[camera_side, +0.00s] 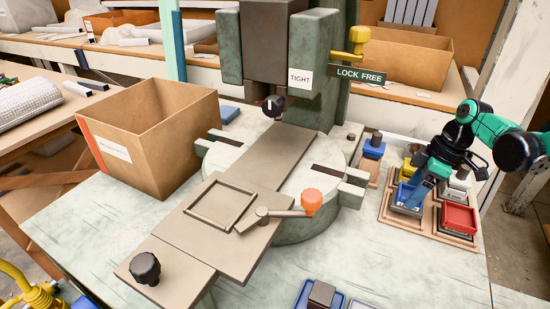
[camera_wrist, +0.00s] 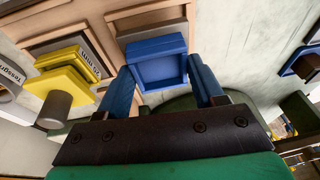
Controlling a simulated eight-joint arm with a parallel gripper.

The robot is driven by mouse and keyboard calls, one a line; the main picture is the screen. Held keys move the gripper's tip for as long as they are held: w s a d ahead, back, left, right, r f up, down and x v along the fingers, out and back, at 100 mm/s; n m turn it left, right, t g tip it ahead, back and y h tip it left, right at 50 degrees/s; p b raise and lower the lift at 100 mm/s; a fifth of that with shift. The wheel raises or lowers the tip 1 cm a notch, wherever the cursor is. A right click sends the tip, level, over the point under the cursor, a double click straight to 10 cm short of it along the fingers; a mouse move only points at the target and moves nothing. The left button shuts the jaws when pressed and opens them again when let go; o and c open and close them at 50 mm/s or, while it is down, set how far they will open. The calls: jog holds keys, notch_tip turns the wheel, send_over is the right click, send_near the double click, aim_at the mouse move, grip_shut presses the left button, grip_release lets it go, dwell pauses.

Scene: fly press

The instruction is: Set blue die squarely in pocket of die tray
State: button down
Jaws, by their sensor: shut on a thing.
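The blue die (camera_wrist: 157,62) is a square blue block between my fingers in the wrist view. In the side view the blue die (camera_side: 407,198) shows below my fingers, over the left part of the wooden die tray (camera_side: 425,231). My gripper (camera_side: 418,187) points down with its blue fingers shut on the die's two sides; it also shows in the wrist view (camera_wrist: 165,88). A brown pocket frame (camera_wrist: 150,15) lies just beyond the die in the wrist view. The die's underside is hidden, so I cannot tell whether it touches a pocket floor.
In the tray stand a red die (camera_side: 459,219) and a yellow die (camera_wrist: 65,75), close beside my gripper. A separate blue piece with a dark knob (camera_side: 374,147) stands left of the tray. The green press (camera_side: 310,75) and cardboard box (camera_side: 155,135) stand farther left.

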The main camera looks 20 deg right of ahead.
jog(key=shift+f, duration=0.85)
jog(key=shift+f, duration=0.1)
jog(key=shift+c, duration=0.5)
grip_release()
jog(key=v, duration=1.2)
jog(key=s+a+m+t+h, duration=0.2)
jog(key=s+a+m+t, duration=0.3)
jog(key=m, duration=0.4)
jog(key=shift+s+a+t+h, duration=0.25)
jog(key=shift+a+t+h, duration=0.2)
jog(key=shift+a, duration=0.8)
